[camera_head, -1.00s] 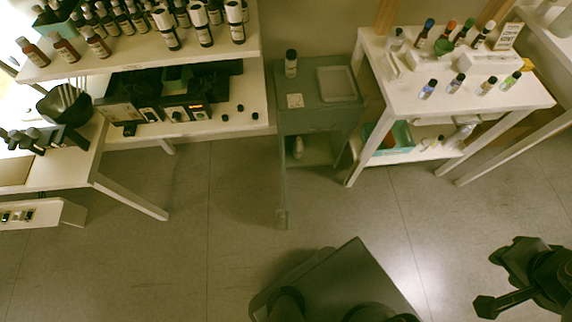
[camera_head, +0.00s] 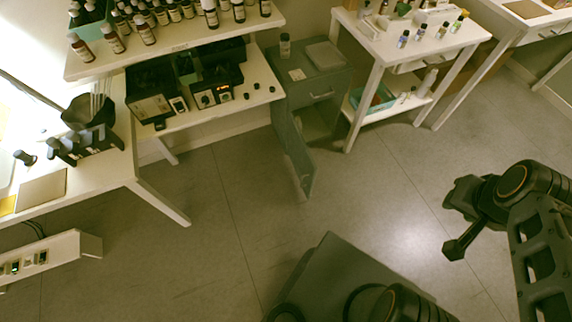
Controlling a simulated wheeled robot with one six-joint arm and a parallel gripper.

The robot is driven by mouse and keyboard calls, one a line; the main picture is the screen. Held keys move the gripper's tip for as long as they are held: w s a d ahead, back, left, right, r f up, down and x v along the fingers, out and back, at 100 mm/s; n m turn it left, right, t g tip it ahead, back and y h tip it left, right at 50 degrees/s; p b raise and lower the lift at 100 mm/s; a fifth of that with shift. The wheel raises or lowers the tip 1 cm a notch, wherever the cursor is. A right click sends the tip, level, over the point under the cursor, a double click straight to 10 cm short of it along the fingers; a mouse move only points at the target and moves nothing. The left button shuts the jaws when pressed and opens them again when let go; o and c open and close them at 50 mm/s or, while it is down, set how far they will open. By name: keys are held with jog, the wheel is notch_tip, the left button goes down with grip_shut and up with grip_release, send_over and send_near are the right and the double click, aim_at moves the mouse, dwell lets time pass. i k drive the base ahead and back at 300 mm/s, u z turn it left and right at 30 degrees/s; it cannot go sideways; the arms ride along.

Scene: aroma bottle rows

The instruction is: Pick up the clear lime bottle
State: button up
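A small clear bottle with a yellow-green label (camera_head: 458,24) stands at the right end of the front row on the white table at the upper right. It looks like the lime bottle, but its label is too small to read. My gripper (camera_head: 455,220) is over bare floor at the right, well short of that table. Its two dark fingers look spread apart with nothing between them.
A white two-tier table (camera_head: 470,42) holds several small bottles. A grey cabinet (camera_head: 310,90) with its door open stands left of it. A shelf of brown bottles (camera_head: 190,40) and a white desk (camera_head: 110,165) are at the left. The middle floor is clear.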

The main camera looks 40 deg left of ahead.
aim_at(456, 24)
jog(key=u, duration=1.4)
jog(key=i, duration=1)
jog(key=k, duration=1)
jog(key=u, duration=0.75)
jog(key=i, duration=0.8)
jog(key=z, duration=2.25)
